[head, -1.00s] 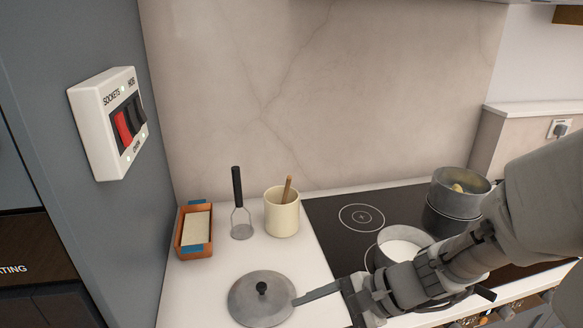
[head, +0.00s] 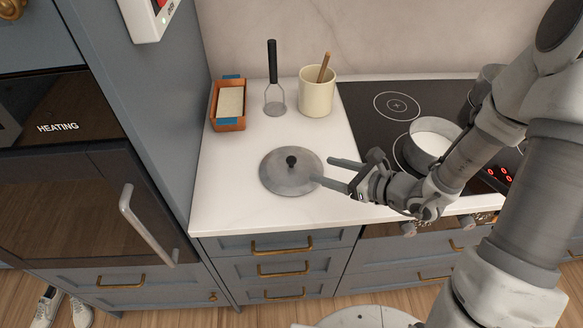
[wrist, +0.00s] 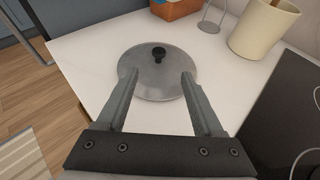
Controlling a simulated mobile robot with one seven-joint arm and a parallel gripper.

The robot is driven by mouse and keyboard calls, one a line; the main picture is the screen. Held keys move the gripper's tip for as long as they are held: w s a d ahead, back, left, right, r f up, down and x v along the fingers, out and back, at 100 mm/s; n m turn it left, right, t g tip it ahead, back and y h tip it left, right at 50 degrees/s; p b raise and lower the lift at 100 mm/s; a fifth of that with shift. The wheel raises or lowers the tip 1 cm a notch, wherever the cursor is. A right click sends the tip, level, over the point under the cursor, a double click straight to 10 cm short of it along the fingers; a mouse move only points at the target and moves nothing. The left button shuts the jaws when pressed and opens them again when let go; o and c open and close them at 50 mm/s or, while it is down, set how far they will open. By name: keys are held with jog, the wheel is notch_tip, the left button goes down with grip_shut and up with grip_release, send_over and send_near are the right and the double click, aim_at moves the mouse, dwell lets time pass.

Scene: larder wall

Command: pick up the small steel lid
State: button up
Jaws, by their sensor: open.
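The small steel lid (head: 278,178) lies flat on the white counter, with a black knob (head: 291,161) at its centre. In the wrist view the lid (wrist: 140,82) is ahead of the jaws, its knob (wrist: 158,52) beyond the fingertips. My gripper (head: 320,170) is open and empty at the lid's right edge. In the wrist view its fingertips (wrist: 158,73) overlap the near part of the lid on both sides. I cannot tell whether they touch it.
Behind the lid stand a terracotta dish (head: 229,124) with a pale block, a masher (head: 275,97) and a cream pot (head: 317,93) holding a wooden handle. The black hob (head: 372,120) with a saucepan (head: 413,150) is to the right. The counter left of the lid is clear.

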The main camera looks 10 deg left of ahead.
aim_at(292, 159)
jog(key=x, duration=0.6)
jog(key=shift+w+a+f, duration=0.15)
jog(key=shift+a, duration=0.1)
jog(key=shift+p+x, duration=0.3)
jog(key=shift+x, duration=2.4)
grip_shut()
jog(key=shift+a, duration=0.1)
